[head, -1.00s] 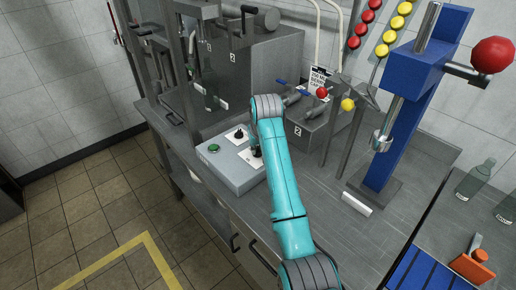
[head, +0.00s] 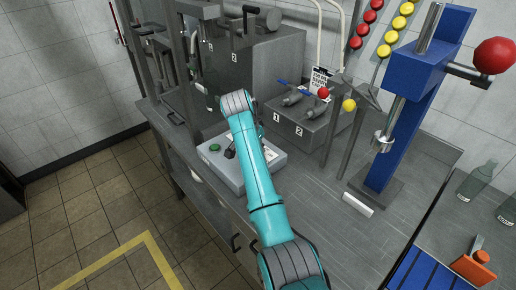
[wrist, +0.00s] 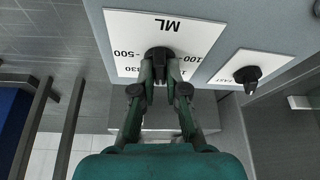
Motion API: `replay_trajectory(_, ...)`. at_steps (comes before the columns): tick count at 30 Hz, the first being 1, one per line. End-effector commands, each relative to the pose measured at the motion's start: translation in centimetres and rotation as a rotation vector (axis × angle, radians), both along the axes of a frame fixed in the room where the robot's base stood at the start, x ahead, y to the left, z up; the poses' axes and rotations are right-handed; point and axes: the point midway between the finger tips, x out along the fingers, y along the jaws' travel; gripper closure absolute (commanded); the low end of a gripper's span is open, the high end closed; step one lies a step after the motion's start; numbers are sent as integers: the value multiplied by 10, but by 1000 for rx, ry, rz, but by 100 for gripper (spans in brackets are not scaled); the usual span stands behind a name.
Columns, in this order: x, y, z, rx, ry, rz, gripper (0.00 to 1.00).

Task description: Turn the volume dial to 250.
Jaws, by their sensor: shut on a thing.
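The volume dial is a black knob (wrist: 160,53) on a white plate (wrist: 125,29) marked ML, seen upside down in the wrist view. Marks reading 500, 330 and 100 show around it; other marks are hidden by the fingers, and I cannot tell where the pointer stands. My gripper (wrist: 160,69) is shut on the knob, one finger on each side. In the head view the grey control box (head: 226,178) with a green button (head: 214,147) sits on the bench, and my arm covers much of it.
A second black knob (wrist: 247,74) is on its own white plate beside the ML plate. Behind stand a grey valve block (head: 302,130) and a large grey machine (head: 265,65). A blue press (head: 385,155) stands to the right.

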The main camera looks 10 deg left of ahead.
Motion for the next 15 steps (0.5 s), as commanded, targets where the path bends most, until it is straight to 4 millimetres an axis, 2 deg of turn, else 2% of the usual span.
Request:
replay_trajectory(7,1,1,1,0,0,-123,100)
replay_trajectory(15,0,1,0,1,0,-179,100)
